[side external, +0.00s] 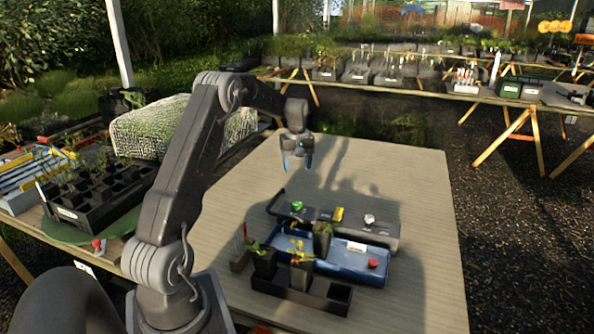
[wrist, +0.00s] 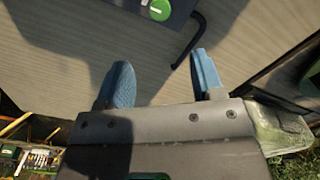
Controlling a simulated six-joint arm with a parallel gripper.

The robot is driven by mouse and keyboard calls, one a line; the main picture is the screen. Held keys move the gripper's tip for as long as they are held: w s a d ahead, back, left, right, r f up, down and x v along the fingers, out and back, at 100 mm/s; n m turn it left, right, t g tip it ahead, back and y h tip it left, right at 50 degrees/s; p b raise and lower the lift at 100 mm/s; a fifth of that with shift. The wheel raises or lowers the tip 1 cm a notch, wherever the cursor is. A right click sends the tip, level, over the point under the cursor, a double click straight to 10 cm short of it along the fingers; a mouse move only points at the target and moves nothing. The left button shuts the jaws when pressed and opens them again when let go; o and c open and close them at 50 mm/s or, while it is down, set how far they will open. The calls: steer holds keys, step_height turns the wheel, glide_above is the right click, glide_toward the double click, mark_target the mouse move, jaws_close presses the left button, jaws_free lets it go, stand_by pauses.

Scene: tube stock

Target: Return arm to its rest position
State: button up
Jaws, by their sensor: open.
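My arm bends up and over from its base at the lower left in the side view. My gripper (side external: 298,160) hangs over the far left part of the wooden table (side external: 410,200), pointing down. In the wrist view my gripper (wrist: 157,75) shows two blue fingers set apart, with only bare table between them. It is open and empty. A grey device with a green knob (side external: 297,205) lies on the table, nearer the camera than my gripper. The green knob also shows in the wrist view (wrist: 159,9), beyond the fingertips and apart from them.
A blue tray (side external: 340,258) holds a potted seedling (side external: 322,240) and a red-topped item (side external: 373,264). A black planter rack (side external: 300,292) with seedlings stands in front. A black cell tray (side external: 95,205) is at left. The table's right side is clear.

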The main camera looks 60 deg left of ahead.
steer(key=s+d+r+m+t, duration=0.1)
steer(key=d+r+m, duration=0.2)
steer(key=d+r, duration=0.35)
steer(key=s+d+r+m+t+y, duration=0.1)
steer(key=s+d+r+m, duration=0.15)
steer(key=d, duration=0.75)
steer(key=s+d+r+m+t, duration=0.1)
steer(key=d+r+m, duration=0.2)
steer(key=d+r, duration=0.4)
steer(key=s+d+f+m+t+h, duration=0.1)
steer(key=s+d+m, duration=0.6)
steer(key=s+d, duration=0.8)
steer(key=shift+s+d+f+t, duration=0.2)
steer(key=shift+s+f+t, duration=0.4)
steer(key=shift+t, duration=0.2)
